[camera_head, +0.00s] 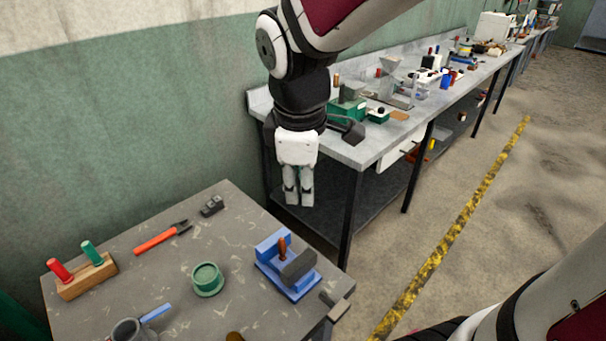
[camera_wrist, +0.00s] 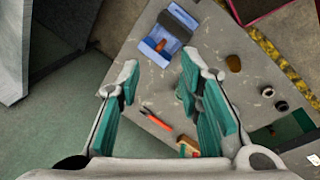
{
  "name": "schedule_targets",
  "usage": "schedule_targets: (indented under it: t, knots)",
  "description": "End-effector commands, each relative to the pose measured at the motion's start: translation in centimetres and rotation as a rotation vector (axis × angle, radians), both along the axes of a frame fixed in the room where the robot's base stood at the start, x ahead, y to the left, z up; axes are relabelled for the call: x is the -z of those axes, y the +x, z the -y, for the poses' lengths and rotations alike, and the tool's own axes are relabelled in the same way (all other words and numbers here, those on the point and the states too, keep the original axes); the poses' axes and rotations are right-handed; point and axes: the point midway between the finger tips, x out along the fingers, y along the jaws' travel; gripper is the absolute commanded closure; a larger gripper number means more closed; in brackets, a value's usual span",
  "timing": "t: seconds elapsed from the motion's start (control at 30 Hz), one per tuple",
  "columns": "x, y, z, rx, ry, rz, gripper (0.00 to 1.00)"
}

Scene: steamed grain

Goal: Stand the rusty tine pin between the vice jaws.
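The rusty tine pin (camera_head: 283,248) is a short brown rod standing roughly upright in the blue vice (camera_head: 274,279), between the blue back jaw and the dark grey jaw block (camera_head: 298,266). Its lower end is hidden. The vice (camera_wrist: 181,15) also shows at the top of the wrist view, with the brown pin (camera_wrist: 161,45) in it. My gripper (camera_head: 298,200) hangs fingers down, above and apart from the vice. In the wrist view my gripper (camera_wrist: 159,62) has its fingers wide apart with nothing between them.
On the grey table stand a green round dish (camera_head: 207,279), an orange-handled tool (camera_head: 161,237), a small dark block (camera_head: 212,205), a wooden block with red and green handles (camera_head: 87,276) and a grey mug (camera_head: 127,330). A long cluttered bench (camera_head: 360,152) runs behind my gripper.

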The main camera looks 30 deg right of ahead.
Motion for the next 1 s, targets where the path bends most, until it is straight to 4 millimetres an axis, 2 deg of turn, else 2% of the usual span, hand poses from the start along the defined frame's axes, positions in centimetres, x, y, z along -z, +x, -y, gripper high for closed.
schedule_targets:
  t: [0.03, 0.2, 0.4, 0.6, 1.0]
  knots:
    - [-1.3, -1.3, -0.1, 0.092, 0.021, 0.048, 0.67]
    - [-3.9, -5.7, -0.3, 0.432, 0.152, 0.178, 0.67]
    - [-5.2, -9.6, -0.6, 0.733, 0.329, 0.269, 0.67]
    - [-5.5, -11.1, -0.8, 0.856, 0.415, 0.291, 0.67]
    - [-5.5, -11.2, -0.8, 0.865, 0.419, 0.291, 0.67]
